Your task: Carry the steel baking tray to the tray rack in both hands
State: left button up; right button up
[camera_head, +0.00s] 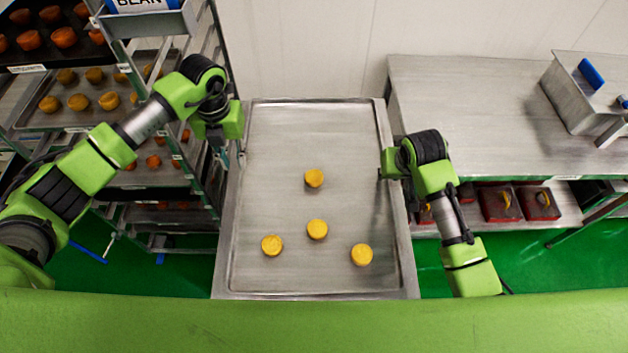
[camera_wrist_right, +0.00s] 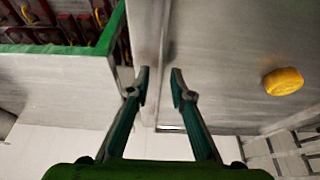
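The steel baking tray (camera_head: 290,130) lies flat in the middle of the head view, with several yellow round pastries (camera_head: 317,229) on it. My left gripper (camera_head: 231,160) points down at the tray's left edge, its two fingers apart. My right gripper (camera_head: 384,176) is at the tray's right edge; its fingertips are mostly hidden in the head view. In the right wrist view my right gripper (camera_wrist_right: 160,84) has its fingers apart, with the tray's rim (camera_wrist_right: 164,50) running between them. I cannot tell whether either finger touches the rim. One pastry (camera_wrist_right: 283,81) shows there too.
A tray rack (camera_head: 185,185) with loaded trays stands at the left, close to my left arm. A steel table (camera_head: 450,100) at the right bears a metal box (camera_head: 575,100); red bins (camera_head: 497,204) sit on its lower shelf. Green floor (camera_head: 540,258) shows at lower right.

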jog(key=v, duration=1.1)
jog(key=shift+r, duration=0.2)
jog(key=shift+s, duration=0.15)
